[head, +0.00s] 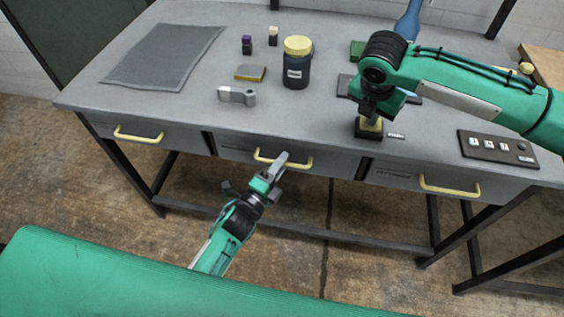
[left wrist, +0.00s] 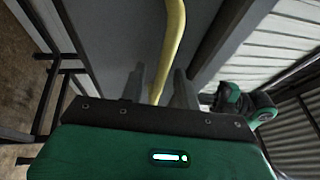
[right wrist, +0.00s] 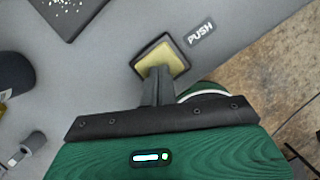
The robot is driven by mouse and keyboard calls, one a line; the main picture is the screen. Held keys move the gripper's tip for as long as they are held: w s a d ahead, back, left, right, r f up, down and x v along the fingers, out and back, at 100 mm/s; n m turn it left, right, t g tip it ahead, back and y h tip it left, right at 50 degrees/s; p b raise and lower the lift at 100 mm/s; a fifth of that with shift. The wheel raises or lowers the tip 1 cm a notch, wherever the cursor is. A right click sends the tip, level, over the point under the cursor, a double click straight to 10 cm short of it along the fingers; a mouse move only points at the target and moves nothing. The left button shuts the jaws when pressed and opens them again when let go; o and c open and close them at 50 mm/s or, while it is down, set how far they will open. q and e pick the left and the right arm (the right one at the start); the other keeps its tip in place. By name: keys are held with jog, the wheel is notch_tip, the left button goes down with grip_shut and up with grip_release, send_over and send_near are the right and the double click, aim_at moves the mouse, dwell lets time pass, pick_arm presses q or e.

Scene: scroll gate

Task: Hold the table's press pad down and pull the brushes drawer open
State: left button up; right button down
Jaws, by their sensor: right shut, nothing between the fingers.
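The press pad, a yellow square in a dark frame, shows in the right wrist view (right wrist: 178,62) beside a PUSH label (right wrist: 200,33), and on the table in the head view (head: 370,130). My right gripper (right wrist: 158,72) is shut and empty, its tips over the pad; I cannot tell how firmly they touch. The middle drawer (head: 232,147) looks closed; its label is too small to read. My left gripper (head: 281,166) is at its yellow handle (head: 300,164). In the left wrist view the handle (left wrist: 172,40) runs between the left gripper's parted fingers (left wrist: 160,92).
Closed drawers with yellow handles flank it at left (head: 138,136) and right (head: 450,188). On the table (head: 195,110) are a grey mat (head: 165,55), a dark jar (head: 296,72), a grey metal part (head: 238,96), a blue bottle (head: 408,22) and a dark panel (head: 497,150). The floor before the drawers is clear.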

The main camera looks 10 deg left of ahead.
pick_arm(q)
jog(key=shift+w+d, duration=0.15)
jog(key=shift+w, duration=0.15)
pick_arm(e)
jog(key=shift+f, duration=0.1)
pick_arm(q)
jog(key=shift+c, duration=0.4)
grip_shut()
jog(key=s, duration=0.6)
jog(key=shift+o, duration=0.4)
grip_release()
jog(key=v, duration=1.2)
